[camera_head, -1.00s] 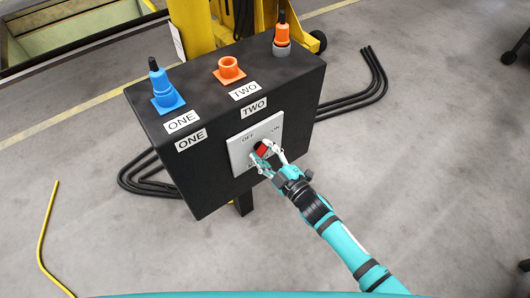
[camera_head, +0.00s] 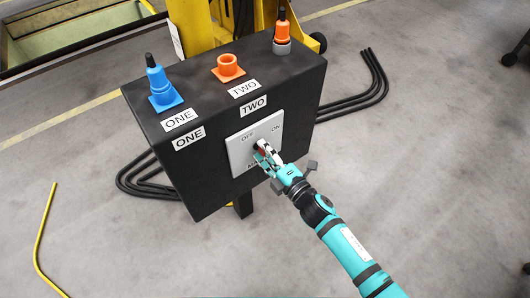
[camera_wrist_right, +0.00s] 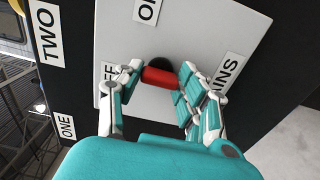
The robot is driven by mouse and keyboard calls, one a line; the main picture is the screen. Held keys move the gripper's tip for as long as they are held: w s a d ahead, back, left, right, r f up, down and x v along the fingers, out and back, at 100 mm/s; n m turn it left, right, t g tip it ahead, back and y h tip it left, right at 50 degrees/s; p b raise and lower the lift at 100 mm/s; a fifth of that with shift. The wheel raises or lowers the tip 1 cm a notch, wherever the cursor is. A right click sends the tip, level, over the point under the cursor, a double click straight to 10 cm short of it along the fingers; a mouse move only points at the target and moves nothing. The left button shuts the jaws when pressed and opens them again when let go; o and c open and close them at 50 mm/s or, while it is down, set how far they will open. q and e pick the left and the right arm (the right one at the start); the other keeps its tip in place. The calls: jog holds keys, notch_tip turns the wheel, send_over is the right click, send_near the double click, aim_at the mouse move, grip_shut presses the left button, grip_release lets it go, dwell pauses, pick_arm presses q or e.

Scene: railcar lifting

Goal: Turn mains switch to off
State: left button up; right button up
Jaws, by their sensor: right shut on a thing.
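The mains switch is a red handle (camera_wrist_right: 160,77) on a black round base, set in a light grey plate (camera_head: 238,152) marked OFF and ON on the front of a black box. In the head view the handle is mostly hidden by the fingers, so I cannot tell which mark it points to. My right gripper (camera_head: 264,154) reaches in from the lower right and is shut on the red handle. In the right wrist view its fingers (camera_wrist_right: 155,82) stand on both sides of the handle. My left gripper is not in view.
The black box (camera_head: 185,168) carries a blue plug and socket (camera_head: 160,85), an empty orange socket (camera_head: 229,68) and an orange plug (camera_head: 282,32) on top. Black cables (camera_head: 365,95) lie on the floor behind. A yellow cable (camera_head: 43,240) lies at left.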

jog(key=shift+f, duration=0.1)
dwell(0.4)
jog(key=o, duration=1.2)
jog(key=shift+c, duration=0.2)
jog(key=shift+s, duration=0.1)
jog(key=v, duration=1.2)
